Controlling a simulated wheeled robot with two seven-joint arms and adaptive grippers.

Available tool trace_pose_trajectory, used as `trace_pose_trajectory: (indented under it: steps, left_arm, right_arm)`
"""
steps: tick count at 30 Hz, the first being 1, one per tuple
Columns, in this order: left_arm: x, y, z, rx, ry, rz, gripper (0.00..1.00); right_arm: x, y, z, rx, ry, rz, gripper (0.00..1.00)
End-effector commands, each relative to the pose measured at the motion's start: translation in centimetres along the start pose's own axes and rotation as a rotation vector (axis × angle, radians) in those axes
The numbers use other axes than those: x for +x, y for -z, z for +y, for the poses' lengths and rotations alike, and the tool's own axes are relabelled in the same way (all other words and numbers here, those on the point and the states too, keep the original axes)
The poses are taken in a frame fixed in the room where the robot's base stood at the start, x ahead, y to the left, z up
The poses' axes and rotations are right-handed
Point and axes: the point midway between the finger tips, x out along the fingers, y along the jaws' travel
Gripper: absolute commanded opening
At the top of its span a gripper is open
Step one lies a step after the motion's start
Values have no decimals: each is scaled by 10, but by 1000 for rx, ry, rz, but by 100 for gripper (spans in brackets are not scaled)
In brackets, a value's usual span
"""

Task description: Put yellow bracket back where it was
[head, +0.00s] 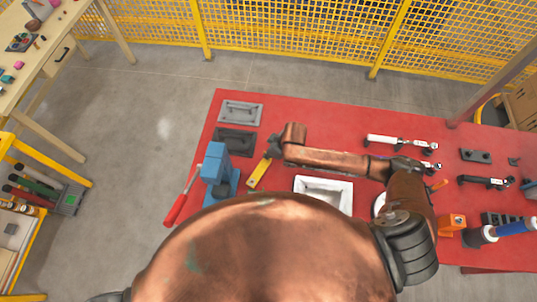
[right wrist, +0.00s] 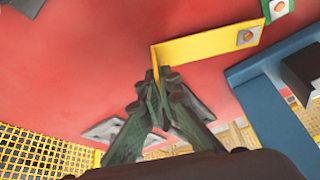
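The yellow bracket (head: 259,172) is a narrow L-shaped piece beside the blue vise-like fixture (head: 215,166), over the red table (head: 375,123). In the right wrist view the bracket (right wrist: 205,48) shows its long plate, with a round copper-coloured spot at the far end and a short bent flange at the near end. My right gripper (head: 273,150) is at the flange end. In the right wrist view its fingertips (right wrist: 165,76) come together on that flange. Whether the bracket touches the table is hard to tell. My left gripper is not in view.
The fixture's red handle (head: 176,210) sticks out past the left edge. Tools, including a torque wrench (head: 398,142), lie right.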

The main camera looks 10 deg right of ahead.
Motion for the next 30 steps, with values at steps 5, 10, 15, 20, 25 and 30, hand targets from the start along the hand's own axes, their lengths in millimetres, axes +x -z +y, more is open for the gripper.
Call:
trace_pose_trajectory:
  steps: [5, 10, 15, 20, 25, 30]
  left_arm:
    - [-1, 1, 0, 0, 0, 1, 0]
    - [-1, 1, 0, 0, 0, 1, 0]
    - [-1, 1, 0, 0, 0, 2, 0]
    - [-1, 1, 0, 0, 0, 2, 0]
    - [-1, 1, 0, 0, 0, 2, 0]
    - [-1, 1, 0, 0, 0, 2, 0]
  right_arm:
    - [9, -2, 2, -1, -4, 4, 0]
    - [9, -2, 2, -1, -4, 4, 0]
    - [11, -4, 2, -1, -3, 3, 5]
    - [11, -4, 2, -1, -3, 3, 16]
    - [11, -4, 2, -1, -3, 2, 22]
    - [11, -4, 2, -1, -4, 3, 22]
